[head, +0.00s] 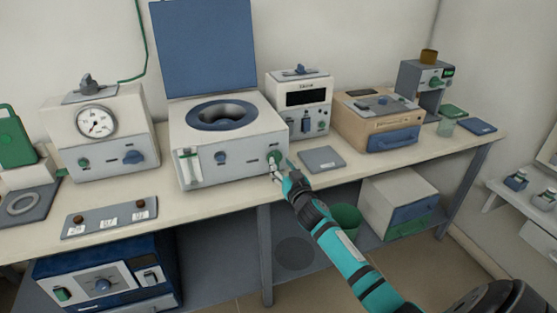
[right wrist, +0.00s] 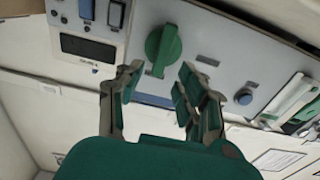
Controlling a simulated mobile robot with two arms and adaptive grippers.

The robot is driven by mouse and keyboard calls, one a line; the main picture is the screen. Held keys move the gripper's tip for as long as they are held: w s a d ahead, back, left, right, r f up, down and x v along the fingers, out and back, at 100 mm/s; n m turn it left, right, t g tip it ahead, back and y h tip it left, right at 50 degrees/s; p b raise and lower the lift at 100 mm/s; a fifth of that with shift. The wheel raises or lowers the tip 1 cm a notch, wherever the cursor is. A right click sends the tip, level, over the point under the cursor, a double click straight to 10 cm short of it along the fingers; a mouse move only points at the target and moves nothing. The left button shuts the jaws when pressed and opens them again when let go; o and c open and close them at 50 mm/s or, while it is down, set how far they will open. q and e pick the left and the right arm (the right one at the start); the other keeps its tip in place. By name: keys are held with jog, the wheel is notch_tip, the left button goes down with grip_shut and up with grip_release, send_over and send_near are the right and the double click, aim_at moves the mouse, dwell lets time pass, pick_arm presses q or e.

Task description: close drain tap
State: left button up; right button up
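A green tap knob (head: 274,156), which looks like the drain tap, sits at the right of the front panel of the white unit (head: 205,170) with the raised blue lid (head: 205,45). In the right wrist view the green tap (right wrist: 163,48) has a long bar handle, slightly tilted. My right gripper (head: 277,170) is just in front of and below the tap. In the right wrist view its fingers (right wrist: 159,76) are apart, with the tap showing beyond the gap between their tips. I cannot tell whether they touch it. My left gripper is not in view.
A blue round knob (head: 221,158) and a pale vertical gauge (head: 188,166) share the panel. A white box with a dark display (head: 302,98) stands close to the right. A grey pad (head: 322,159) lies on the bench, and a green bin (head: 345,219) is below.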

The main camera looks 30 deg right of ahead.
aim_at(277, 158)
jog(key=shift+x, duration=1.7)
grip_shut()
